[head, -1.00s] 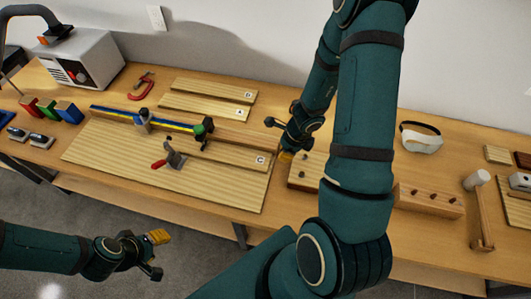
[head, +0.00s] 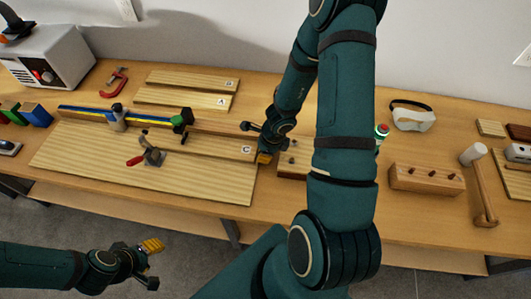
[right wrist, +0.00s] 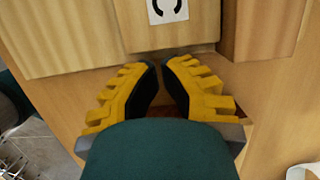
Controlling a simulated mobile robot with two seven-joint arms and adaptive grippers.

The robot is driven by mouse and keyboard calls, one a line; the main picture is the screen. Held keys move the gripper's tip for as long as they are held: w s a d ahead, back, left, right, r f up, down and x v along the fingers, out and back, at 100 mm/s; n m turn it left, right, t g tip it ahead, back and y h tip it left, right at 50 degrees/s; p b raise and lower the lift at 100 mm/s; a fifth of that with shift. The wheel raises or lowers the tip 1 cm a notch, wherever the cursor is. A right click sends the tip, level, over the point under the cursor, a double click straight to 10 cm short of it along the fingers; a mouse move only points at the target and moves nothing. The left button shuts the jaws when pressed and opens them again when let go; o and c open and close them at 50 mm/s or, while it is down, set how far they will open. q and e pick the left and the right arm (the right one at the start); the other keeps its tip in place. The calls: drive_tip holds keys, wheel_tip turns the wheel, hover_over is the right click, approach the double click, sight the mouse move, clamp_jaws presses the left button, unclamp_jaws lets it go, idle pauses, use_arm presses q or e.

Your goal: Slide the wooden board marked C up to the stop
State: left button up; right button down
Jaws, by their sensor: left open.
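The wooden board marked C (head: 215,145) lies on a large pale wooden base (head: 100,163), its label near its right end. A blue-and-yellow rail (head: 85,113) behind it carries a grey block (head: 116,117) and a green block (head: 182,118); I cannot tell for sure which is the stop. My right gripper (head: 264,156) is at the board's right end. In the right wrist view, its yellow fingertips (right wrist: 162,61) are together just off the board's end (right wrist: 170,35); contact is unclear. My left gripper (head: 151,264) is open and empty in front of the table.
A red-handled toggle clamp (head: 150,155) stands on the base in front of board C. Boards marked A (head: 180,100) and B (head: 190,80) lie behind the rail. A drilled wooden block (head: 427,179) and a mallet (head: 480,180) lie to the right.

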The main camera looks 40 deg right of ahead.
sight(241, 152)
drive_tip(key=shift+w+a, duration=0.1)
idle(0.3)
drive_tip(key=w+a+p, duration=0.1)
drive_tip(key=w+a, duration=0.1)
drive_tip(key=w+a+p, duration=0.1)
drive_tip(key=w+a, duration=0.1)
drive_tip(key=w, duration=0.1)
drive_tip(key=shift+w+a+p, duration=0.15)
drive_tip(key=shift+w+p, duration=0.05)
drive_tip(key=shift+p, duration=0.15)
drive_tip(key=shift+w, duration=0.1)
drive_tip(key=shift+f, duration=0.1)
drive_tip(key=p+v, duration=0.8)
drive_tip(key=v, duration=0.1)
drive_tip(key=shift+a, duration=0.15)
drive_tip(key=shift+r, duration=0.5)
